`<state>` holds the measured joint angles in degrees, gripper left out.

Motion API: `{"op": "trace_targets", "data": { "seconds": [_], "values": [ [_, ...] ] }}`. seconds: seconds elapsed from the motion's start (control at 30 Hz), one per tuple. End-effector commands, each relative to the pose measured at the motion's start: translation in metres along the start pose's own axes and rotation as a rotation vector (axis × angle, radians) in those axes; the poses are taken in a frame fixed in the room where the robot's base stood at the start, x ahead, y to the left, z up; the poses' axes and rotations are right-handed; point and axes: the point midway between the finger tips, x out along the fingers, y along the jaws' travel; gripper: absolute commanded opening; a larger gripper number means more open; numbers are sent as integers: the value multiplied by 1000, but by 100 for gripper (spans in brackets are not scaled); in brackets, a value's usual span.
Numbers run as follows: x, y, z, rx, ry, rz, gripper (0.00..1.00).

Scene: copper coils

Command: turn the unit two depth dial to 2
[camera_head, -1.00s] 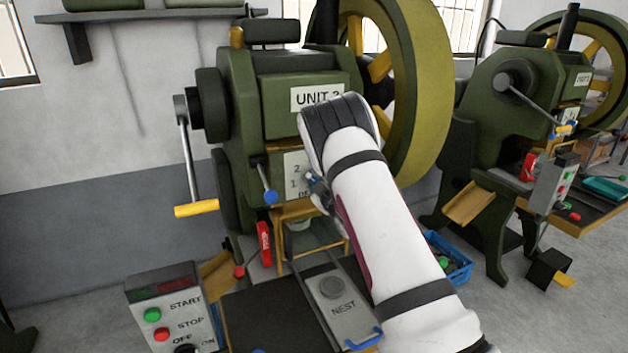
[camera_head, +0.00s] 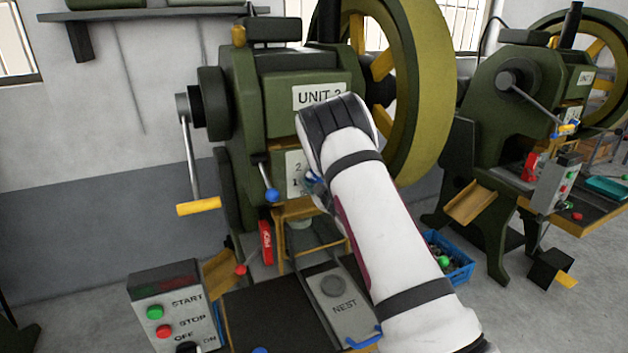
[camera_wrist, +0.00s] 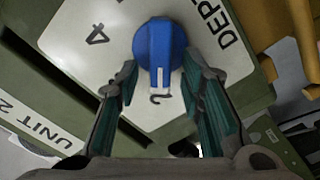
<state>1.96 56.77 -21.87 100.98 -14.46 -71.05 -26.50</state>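The unit two depth dial (camera_wrist: 158,45) is a blue round knob with a white pointer mark on a pale plate (camera_wrist: 95,60) lettered DEPTH. In the wrist view the mark points down at the 2, and a 4 shows to the upper left. My gripper (camera_wrist: 160,62) has one finger at each side of the knob, the tips against its edges as far as I can see. In the head view my arm hides most of the dial; the plate (camera_head: 293,168) shows left of my wrist, on the green UNIT 2 press (camera_head: 305,62).
A lever with a blue ball (camera_head: 272,195) hangs just left of the plate. A crank with a yellow handle (camera_head: 198,206) is farther left. A control box (camera_head: 173,303), the NEST slide (camera_head: 338,303) and a blue bin (camera_head: 458,268) lie lower. Another press stands right.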

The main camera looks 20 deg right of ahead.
Motion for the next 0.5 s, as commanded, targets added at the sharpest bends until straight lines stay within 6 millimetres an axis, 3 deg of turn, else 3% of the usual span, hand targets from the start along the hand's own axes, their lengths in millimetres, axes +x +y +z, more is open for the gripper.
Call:
{"op": "trace_targets", "data": {
  "seconds": [0.27, 0.5],
  "values": [
    [-3, 0, 1, 1, -3, -1, 35],
    [-36, 0, 2, 1, -5, -1, 35]
  ]
}}
